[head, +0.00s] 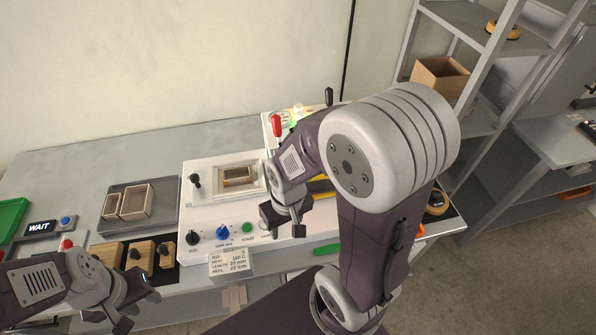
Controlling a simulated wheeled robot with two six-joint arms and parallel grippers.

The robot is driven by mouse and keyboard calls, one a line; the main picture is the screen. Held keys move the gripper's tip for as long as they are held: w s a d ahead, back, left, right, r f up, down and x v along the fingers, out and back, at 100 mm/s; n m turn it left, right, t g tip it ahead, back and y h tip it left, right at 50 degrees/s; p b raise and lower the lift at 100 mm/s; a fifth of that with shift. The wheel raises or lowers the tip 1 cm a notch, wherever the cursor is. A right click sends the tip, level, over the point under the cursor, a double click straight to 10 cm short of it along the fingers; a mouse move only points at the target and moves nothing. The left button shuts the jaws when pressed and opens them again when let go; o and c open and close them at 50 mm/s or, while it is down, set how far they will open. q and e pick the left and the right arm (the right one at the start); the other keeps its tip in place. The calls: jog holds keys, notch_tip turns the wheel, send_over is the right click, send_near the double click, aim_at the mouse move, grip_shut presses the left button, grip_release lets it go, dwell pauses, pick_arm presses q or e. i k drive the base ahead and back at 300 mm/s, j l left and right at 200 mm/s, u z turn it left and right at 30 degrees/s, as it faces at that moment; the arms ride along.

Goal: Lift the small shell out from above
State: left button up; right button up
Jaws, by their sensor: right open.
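A small open box-like shell (238,180) sits in the recessed opening on top of the white former machine (203,215). Its inside is brown and its rim pale. Two more open shells, one smaller (111,206) and one larger (136,202), stand side by side in a grey tray (165,192) to the left. My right gripper (284,222) is open and empty, to the right of the former's opening and above the machine's front right part. My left gripper (130,309) is open and empty at the lower left, in front of the wooden blocks.
Wooden blocks with dark knobs (140,255) stand left of the machine's front. A WAIT display (40,227) and a green tray (11,215) lie at far left. A red-knobbed lever (277,125) rises behind my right arm. The back left bench is clear.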

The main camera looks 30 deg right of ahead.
aim_at(237, 176)
jog(key=z, duration=0.5)
jog(key=i+j+u, duration=0.15)
jog(key=j, duration=0.3)
jog(key=j+u, duration=0.15)
jog(key=j, duration=0.3)
jog(key=i+j+u, duration=0.15)
jog(key=j, duration=0.25)
